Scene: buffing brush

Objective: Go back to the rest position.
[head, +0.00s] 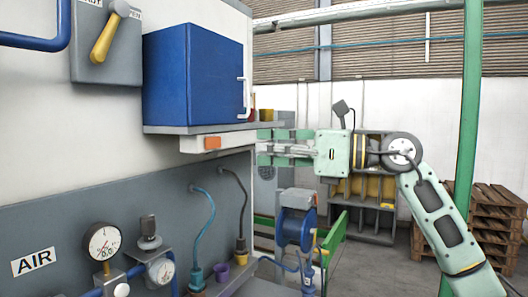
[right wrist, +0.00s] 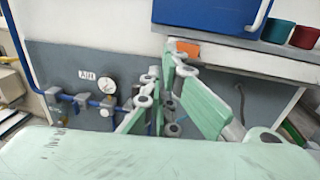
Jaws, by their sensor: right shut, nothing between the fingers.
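My right gripper (head: 268,148) shows in the middle of the head view, its arm coming in from the right. Its green fingers point left, toward the shelf edge and the white box with an orange patch (head: 212,143). The fingers are shut with nothing between them. In the right wrist view the green fingers (right wrist: 178,98) stand in front of the grey panel, below the shelf. I cannot tell from these views whether they touch anything. My left gripper is not in view.
A blue cabinet (head: 193,75) stands on the grey shelf (head: 190,129). Gauges (head: 103,242), hoses and a yellow lever (head: 104,40) are on the panel at left. A green post (head: 471,110) and wooden pallets (head: 497,225) are at right. A blue hose reel (head: 296,228) stands below the gripper.

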